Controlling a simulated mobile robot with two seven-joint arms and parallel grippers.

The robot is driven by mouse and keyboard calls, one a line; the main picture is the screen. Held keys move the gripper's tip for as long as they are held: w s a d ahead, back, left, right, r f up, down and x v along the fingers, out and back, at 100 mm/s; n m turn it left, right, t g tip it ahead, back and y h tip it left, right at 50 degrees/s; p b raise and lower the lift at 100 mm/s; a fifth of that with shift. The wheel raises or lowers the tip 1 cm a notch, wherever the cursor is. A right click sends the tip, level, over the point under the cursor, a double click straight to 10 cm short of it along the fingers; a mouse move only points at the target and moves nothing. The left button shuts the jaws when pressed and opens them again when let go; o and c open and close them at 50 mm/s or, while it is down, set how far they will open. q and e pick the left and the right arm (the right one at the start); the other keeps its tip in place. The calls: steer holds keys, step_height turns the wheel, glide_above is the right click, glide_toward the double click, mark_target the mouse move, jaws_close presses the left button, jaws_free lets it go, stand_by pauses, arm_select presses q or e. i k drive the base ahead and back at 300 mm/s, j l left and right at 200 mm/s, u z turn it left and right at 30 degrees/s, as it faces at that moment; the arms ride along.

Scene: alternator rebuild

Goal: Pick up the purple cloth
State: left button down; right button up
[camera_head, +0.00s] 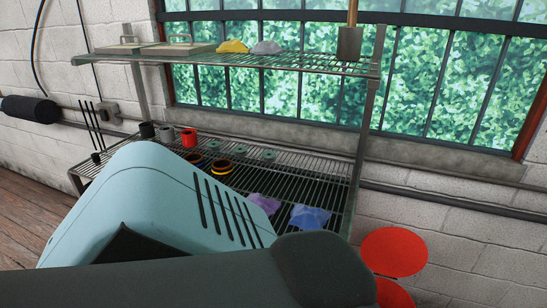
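The purple cloth (265,202) lies crumpled on the lower wire shelf (327,180), near its front. Its lower left side is partly hidden by a large shape in the foreground. A light blue cloth (310,216) lies just to its right, apart from it. A greyish lavender cloth (267,48) lies on the upper wire shelf (330,66). Neither of my grippers shows in the head view.
The upper shelf also holds a yellow cloth (232,46) and flat handled plates (178,47). A spade-like tool (350,44) stands at its right. The lower shelf has a red spool (189,138) and black-and-yellow rings (221,169). Red discs (395,252) stand at the right.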

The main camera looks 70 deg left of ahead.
mark_target(270, 206)
steer(key=u, duration=2.35)
